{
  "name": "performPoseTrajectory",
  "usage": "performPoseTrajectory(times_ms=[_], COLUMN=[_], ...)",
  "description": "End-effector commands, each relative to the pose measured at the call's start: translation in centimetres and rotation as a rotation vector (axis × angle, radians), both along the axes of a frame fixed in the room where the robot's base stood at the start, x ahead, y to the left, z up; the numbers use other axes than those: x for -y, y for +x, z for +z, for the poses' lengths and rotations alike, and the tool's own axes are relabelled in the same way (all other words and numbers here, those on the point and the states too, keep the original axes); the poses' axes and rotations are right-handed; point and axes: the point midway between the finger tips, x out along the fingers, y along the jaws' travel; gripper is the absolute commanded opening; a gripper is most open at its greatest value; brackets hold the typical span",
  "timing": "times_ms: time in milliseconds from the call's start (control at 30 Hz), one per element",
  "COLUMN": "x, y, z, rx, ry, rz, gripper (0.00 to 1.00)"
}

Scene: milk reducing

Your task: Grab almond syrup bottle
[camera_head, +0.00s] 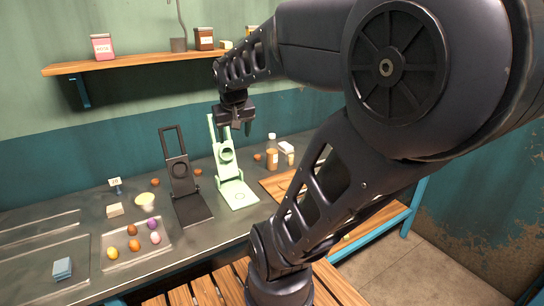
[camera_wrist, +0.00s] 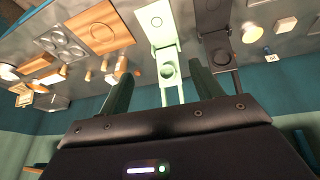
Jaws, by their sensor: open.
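A bottle with an amber body and pale top (camera_head: 272,158) stands upright on the counter, right of the pale green stand. I cannot read a label, so I cannot tell if it is the almond syrup. A smaller brownish container (camera_head: 290,159) stands to its right. In the wrist view, several small bottle-like things (camera_wrist: 121,66) lie left of the fingers. My gripper (camera_head: 236,130) is open and empty, above the counter near the top of the green stand and apart from the bottle. It also shows in the wrist view (camera_wrist: 160,78).
A tray (camera_head: 122,262) holds several coloured egg-like items. A wooden board (camera_head: 275,187) lies at the right. A wall shelf (camera_head: 140,62) holds jars.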

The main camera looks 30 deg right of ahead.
Motion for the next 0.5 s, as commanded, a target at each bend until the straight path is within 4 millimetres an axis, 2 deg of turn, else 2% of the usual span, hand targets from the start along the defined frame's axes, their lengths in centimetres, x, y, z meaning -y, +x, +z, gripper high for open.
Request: performPoseTrajectory(times_ms=[100, 367, 500], x=[1.8, 6.2, 9.1], y=[3.1, 9.5, 12.7], z=[-0.1, -1.1, -2.1], rx=[-0.012, -0.027, -0.031], ry=[-0.027, -0.059, -0.061], rz=[-0.065, -0.179, -0.235], gripper=[0.65, 0.65, 0.65])
